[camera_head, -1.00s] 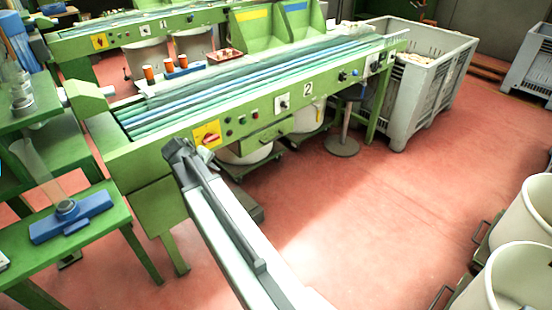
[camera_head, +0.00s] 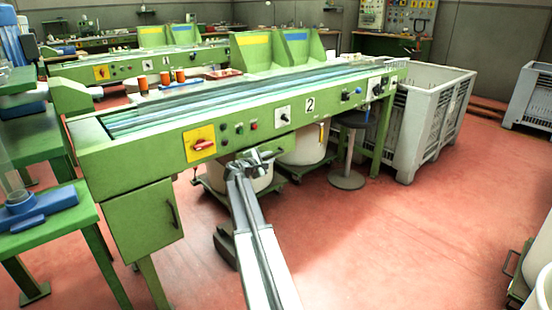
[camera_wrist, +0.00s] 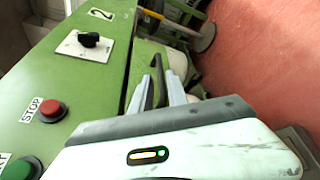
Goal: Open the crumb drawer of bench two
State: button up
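Bench two (camera_head: 232,125) is the long green bench with the "2" label. Its crumb drawer is a small green front under the control panel, largely hidden by my gripper (camera_head: 262,158) in the head view. In the wrist view the drawer (camera_wrist: 146,52) shows beside the bench's lower edge, with a dark handle (camera_wrist: 160,82). My gripper (camera_wrist: 156,84) is at the drawer with its two pale fingers apart, one on each side of the handle. I cannot tell whether they touch it. The drawer looks closed.
A red STOP button (camera_wrist: 52,110) and a black rotary switch (camera_wrist: 88,40) sit on the panel near my gripper. Pale tubs (camera_head: 305,150) and a stool (camera_head: 348,180) stand under the bench. A grey crate (camera_head: 430,120) stands right. The red floor in front is clear.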

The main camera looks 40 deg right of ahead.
aim_at(273, 156)
jog(key=b+x, duration=0.1)
jog(key=x, duration=0.4)
jog(key=shift+w+d+f, duration=0.1)
jog(key=shift+d+f, duration=0.05)
jog(key=shift+d, duration=0.1)
grip_shut()
jog(key=shift+a, duration=0.1)
dwell(0.8)
